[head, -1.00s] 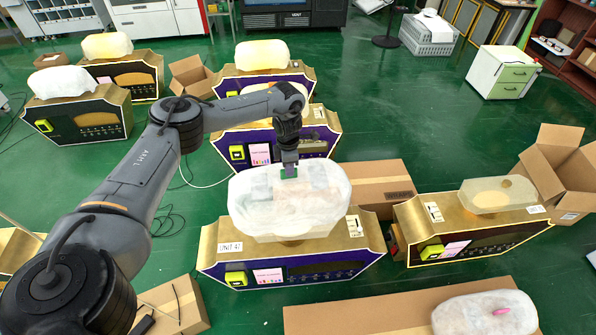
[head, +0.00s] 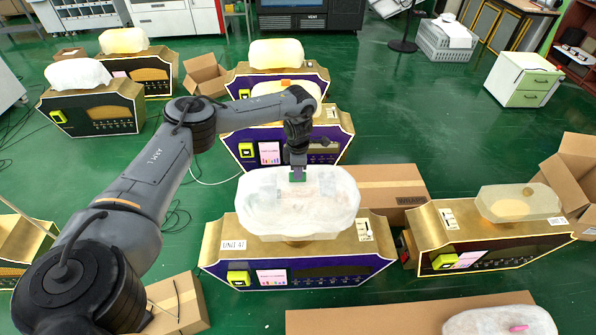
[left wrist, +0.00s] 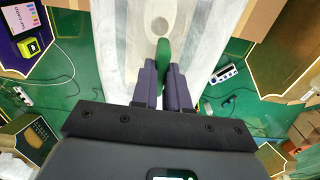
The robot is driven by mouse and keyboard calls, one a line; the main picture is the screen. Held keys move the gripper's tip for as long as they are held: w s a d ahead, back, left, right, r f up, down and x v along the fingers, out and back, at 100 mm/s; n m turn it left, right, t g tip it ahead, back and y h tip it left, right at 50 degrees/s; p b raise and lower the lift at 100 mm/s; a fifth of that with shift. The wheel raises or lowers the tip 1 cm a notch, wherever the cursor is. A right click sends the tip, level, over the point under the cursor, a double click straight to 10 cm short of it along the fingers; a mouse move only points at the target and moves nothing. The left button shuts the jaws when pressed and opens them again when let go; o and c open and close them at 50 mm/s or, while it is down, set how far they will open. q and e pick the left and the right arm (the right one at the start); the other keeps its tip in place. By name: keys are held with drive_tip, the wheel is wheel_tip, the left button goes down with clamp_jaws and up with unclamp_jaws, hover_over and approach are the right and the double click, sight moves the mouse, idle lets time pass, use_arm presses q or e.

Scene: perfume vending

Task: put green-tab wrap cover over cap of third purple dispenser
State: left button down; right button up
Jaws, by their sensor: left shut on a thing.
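A whitish, translucent wrap cover (head: 265,205) sits around the top of the nearest purple-fronted dispenser (head: 222,255), labelled UNIT 47. It hides the cap inside it. A gold neck shows just under its lower edge. I cannot tell whether the cover rests fully on the cap. My left gripper (head: 297,170) is above the cover, shut on its green tab (head: 297,177). In the left wrist view the green tab (left wrist: 163,55) is between the two fingers, with the white cover (left wrist: 122,40) beyond. My right gripper is not in view.
Two more purple dispensers stand behind, one in the middle (head: 232,133) and one farther back (head: 238,85). A gold dispenser (head: 430,225) stands right. A cardboard box (head: 385,185) is close behind UNIT 47. A pink-tabbed cover (head: 480,322) lies on cardboard (head: 400,318) in front.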

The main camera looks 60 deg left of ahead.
use_arm(q)
wheel_tip(320, 180, down, 5)
drive_tip(key=b, duration=0.5)
drive_tip(key=shift+f+b, duration=1.9)
drive_tip(key=shift+f, duration=2.45)
drive_tip(key=shift+f, duration=0.45)
drive_tip(key=c, duration=1.1)
unclamp_jaws()
drive_tip(key=shift+o, duration=0.2)
